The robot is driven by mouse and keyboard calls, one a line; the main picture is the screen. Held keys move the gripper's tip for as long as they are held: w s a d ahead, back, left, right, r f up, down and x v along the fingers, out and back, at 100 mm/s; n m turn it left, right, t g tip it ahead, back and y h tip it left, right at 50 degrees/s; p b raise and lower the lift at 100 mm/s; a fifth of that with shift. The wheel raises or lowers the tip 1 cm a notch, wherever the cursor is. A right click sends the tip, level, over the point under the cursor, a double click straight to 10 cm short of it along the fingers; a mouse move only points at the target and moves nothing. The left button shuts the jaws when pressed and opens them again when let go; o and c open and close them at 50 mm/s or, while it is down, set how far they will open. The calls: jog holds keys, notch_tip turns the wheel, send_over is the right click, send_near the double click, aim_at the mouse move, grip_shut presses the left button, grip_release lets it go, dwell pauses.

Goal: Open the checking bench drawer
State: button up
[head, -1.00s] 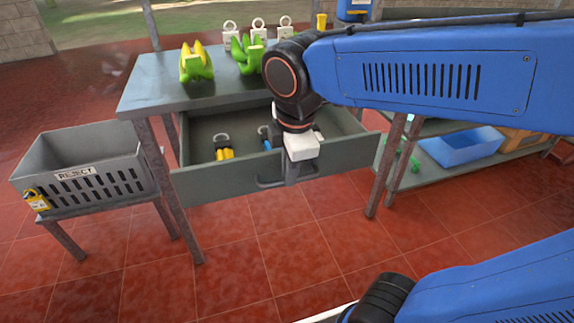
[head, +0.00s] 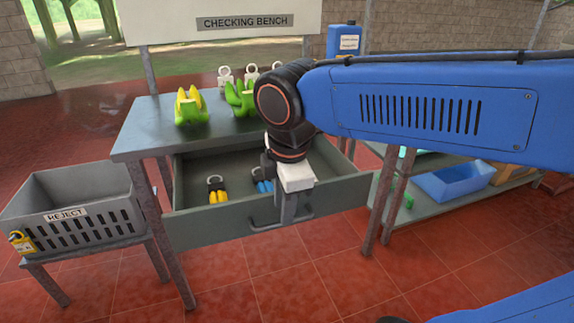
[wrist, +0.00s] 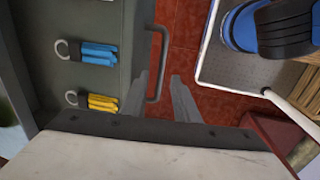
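The grey checking bench (head: 150,125) stands left of centre in the head view. Its drawer (head: 205,229) is pulled well out, with the inside in plain sight. The drawer's bar handle (head: 262,227) is on its front face and also shows in the wrist view (wrist: 162,50). My gripper (head: 290,212) points down at the handle. In the wrist view my gripper (wrist: 159,75) has its two fingers apart, one on each side of the handle bar. No contact with the bar is visible.
Yellow (head: 218,195) and blue (head: 264,185) handled items lie in the drawer. A grey reject crate (head: 75,205) is at left. A shelf with a blue tray (head: 455,181) is at right. Red tiled floor lies in front.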

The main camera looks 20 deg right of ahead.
notch_tip(320, 180, up, 14)
jog(key=s, duration=0.2)
jog(key=shift+s, duration=0.35)
jog(key=s+d+f+m+t, duration=0.1)
jog(key=d+f+m, duration=0.5)
jog(key=f+m, duration=0.3)
jog(key=s+d+f+m+t, duration=0.1)
jog(key=s+d+f+m, duration=0.1)
jog(key=d+f+m, duration=0.5)
notch_tip(320, 180, down, 6)
jog(key=shift+s+d+r+m+t, duration=0.2)
jog(key=shift+r+m+t, duration=0.1)
jog(key=shift+m, duration=0.6)
dwell(4.0)
